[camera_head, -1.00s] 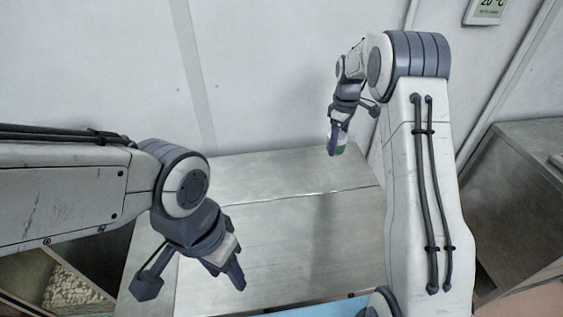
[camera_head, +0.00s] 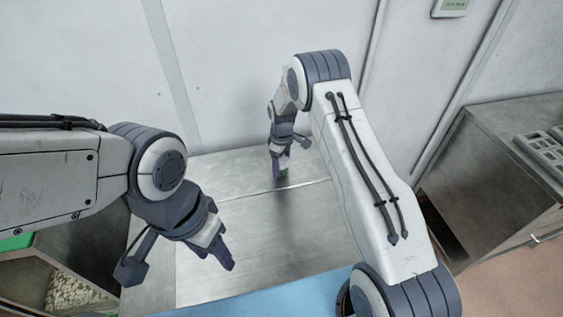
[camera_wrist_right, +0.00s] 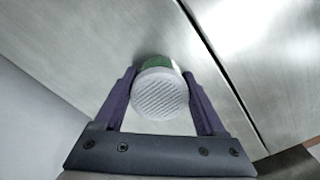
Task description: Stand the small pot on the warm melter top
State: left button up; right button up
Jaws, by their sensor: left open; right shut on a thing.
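My right gripper (camera_head: 279,168) is shut on the small pot (camera_wrist_right: 160,92), which has a pale ribbed round end and a green body. In the head view only a bit of its green (camera_head: 284,174) shows below the fingers. It is over the steel top (camera_head: 240,215), close to a seam that crosses it. I cannot tell whether the pot touches the steel, or which part of the top is the warm melter. My left gripper (camera_head: 224,258) is open and empty above the left front of the steel top.
A pale wall stands behind the steel top. A separate steel bench (camera_head: 500,150) with a grey moulded tray (camera_head: 545,150) is at the right. A bin of pale pellets (camera_head: 70,292) is at the lower left. The steel between my arms is clear.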

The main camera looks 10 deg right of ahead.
jog(key=shift+f, duration=0.15)
jog(key=shift+f, duration=0.1)
jog(key=shift+f+b, duration=0.15)
jog(key=shift+b, duration=0.2)
jog(key=o, duration=1.4)
jog(key=shift+o, duration=0.2)
jog(key=shift+r, duration=0.2)
